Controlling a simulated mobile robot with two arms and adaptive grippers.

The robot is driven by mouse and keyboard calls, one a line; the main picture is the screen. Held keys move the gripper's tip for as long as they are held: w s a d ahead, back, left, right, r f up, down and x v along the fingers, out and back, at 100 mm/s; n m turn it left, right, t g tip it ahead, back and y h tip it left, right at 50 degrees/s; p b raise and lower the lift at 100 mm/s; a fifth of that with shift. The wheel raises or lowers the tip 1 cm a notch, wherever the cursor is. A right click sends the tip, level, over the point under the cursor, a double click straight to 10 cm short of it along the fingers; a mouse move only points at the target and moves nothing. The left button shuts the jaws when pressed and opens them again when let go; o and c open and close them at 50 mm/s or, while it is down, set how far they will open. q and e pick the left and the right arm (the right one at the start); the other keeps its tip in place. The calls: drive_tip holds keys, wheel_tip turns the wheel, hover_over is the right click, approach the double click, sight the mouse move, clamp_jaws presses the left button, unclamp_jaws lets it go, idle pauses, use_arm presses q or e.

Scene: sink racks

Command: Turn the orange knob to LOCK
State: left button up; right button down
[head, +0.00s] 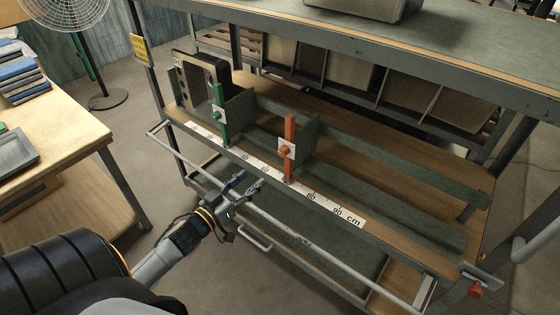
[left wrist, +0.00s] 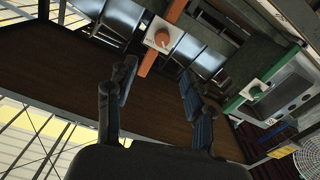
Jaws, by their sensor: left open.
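The orange knob (head: 284,150) sits on a pale plate on an upright orange post (head: 290,128), which stands behind the white cm scale (head: 300,192) on the rack. The knob also shows in the left wrist view (left wrist: 162,38), on its pale plate at upper centre, beyond the fingertips. The lettering on the plate is too small to read. My left gripper (head: 242,186) is open and empty, in front of and below the orange knob, near the front rail. Its two spread fingers show in the left wrist view (left wrist: 160,88), apart from the knob. My right gripper is out of view.
A green post with a green knob (head: 216,113) stands to the left. A long metal rail (head: 300,244) runs along the rack's front, close to my left gripper. The rack's upper shelf (head: 440,62) overhangs the posts. A red knob (head: 475,290) is at lower right.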

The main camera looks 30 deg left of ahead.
use_arm(q)
approach(281, 153)
drive_tip(key=w, duration=0.8)
drive_tip(key=shift+w+d+f, duration=0.1)
drive_tip(key=shift+w+d, duration=0.15)
drive_tip(key=shift+d, duration=0.1)
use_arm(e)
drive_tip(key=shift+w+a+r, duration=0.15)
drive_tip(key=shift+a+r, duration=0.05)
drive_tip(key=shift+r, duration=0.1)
use_arm(q)
clamp_jaws()
